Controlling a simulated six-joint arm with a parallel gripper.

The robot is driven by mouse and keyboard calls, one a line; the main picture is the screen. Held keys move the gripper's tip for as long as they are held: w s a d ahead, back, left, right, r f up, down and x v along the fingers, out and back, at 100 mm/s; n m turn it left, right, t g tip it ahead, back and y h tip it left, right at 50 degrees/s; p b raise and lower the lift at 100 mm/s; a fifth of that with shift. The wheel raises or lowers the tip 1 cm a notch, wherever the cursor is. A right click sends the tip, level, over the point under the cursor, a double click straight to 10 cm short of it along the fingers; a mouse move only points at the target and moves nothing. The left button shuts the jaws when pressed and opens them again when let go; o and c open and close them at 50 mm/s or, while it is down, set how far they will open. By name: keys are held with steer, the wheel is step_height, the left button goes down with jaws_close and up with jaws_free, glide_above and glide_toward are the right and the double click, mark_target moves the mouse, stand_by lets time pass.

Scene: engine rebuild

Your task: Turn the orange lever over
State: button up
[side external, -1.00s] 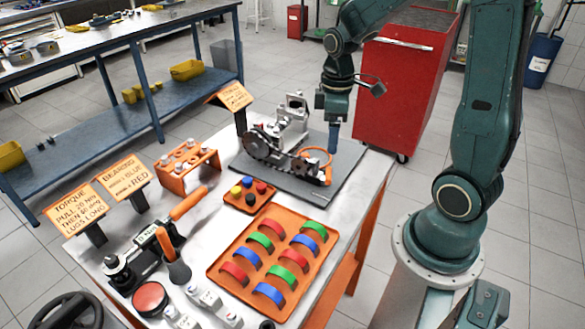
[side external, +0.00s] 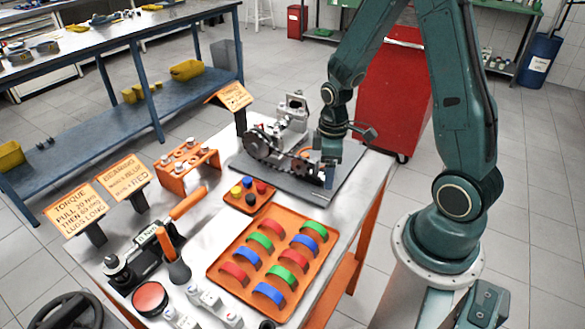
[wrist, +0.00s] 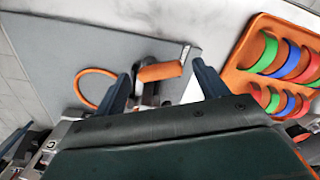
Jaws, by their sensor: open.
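The orange lever (wrist: 160,71) shows in the wrist view as a short orange grip on a dark metal arm, above the grey mat (wrist: 60,55). My gripper (wrist: 162,76) is open, with one blue finger on each side of the lever. The lever lies between the fingertips, and no clear contact shows. In the side external view my gripper (side external: 329,176) is low at the right end of the engine block (side external: 275,148) and hides the lever.
An orange ring (wrist: 92,88) lies left of the lever in the wrist view. An orange tray (side external: 218,272) of red, green and blue bearing shells stands in front of the mat. A small tray of coloured knobs (side external: 249,194) and signs stand to the left.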

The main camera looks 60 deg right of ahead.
steer(key=shift+f, duration=0.15)
steer(key=c, duration=1)
steer(key=shift+m, duration=0.3)
steer(key=shift+w+a+m, duration=0.1)
steer(key=shift+w+m, duration=0.15)
steer(key=shift+m, duration=1.2)
steer(key=shift+w+m, duration=0.25)
steer(key=shift+m, duration=1.2)
steer(key=o, duration=1)
